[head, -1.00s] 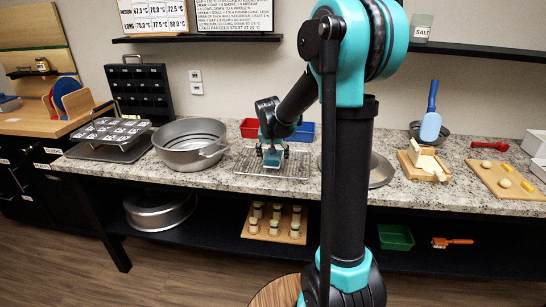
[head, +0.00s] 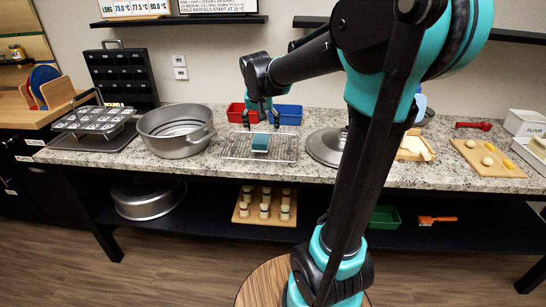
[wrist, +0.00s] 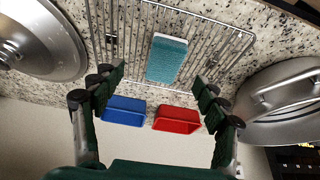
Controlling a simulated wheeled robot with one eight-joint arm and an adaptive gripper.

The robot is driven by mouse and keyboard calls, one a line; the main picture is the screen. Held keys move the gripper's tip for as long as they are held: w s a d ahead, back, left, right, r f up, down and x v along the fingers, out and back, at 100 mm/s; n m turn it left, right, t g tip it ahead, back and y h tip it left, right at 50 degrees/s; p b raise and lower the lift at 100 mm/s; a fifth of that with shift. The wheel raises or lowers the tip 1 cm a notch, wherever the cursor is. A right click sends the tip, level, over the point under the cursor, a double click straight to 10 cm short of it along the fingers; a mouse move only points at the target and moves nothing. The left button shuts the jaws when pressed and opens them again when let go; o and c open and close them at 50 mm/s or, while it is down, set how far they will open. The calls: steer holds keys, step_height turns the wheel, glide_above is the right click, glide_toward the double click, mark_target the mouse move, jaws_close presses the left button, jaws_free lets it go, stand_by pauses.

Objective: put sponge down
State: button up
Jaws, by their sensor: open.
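The teal sponge (head: 261,142), with a paler edge, lies on the wire rack (head: 233,149) on the granite counter. The wrist view shows the sponge (wrist: 167,60) flat on the bars of the rack (wrist: 215,40), lying ahead of and between my fingers. My gripper (head: 262,122) is above and behind the sponge, apart from it. In the wrist view my gripper (wrist: 158,82) has its fingers spread wide with nothing between them.
A large steel pot (head: 176,132) stands left of the rack, and a round metal lid (head: 326,147) lies to its right. A red bin (head: 240,112) and a blue bin (head: 287,114) sit behind the rack. A cutting board (head: 468,152) is farther right.

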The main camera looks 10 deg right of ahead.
steer(key=s+d+f+n, duration=0.1)
steer(key=s+d+f, duration=0.1)
steer(key=s+f, duration=0.6)
steer(key=s+d+f+n+y, duration=0.1)
steer(key=s+f, duration=0.7)
steer(key=s, duration=0.8)
steer(key=shift+d+f+n, duration=0.4)
steer(key=shift+d+n, duration=0.2)
steer(key=shift+d, duration=0.2)
steer(key=shift+o, duration=0.4)
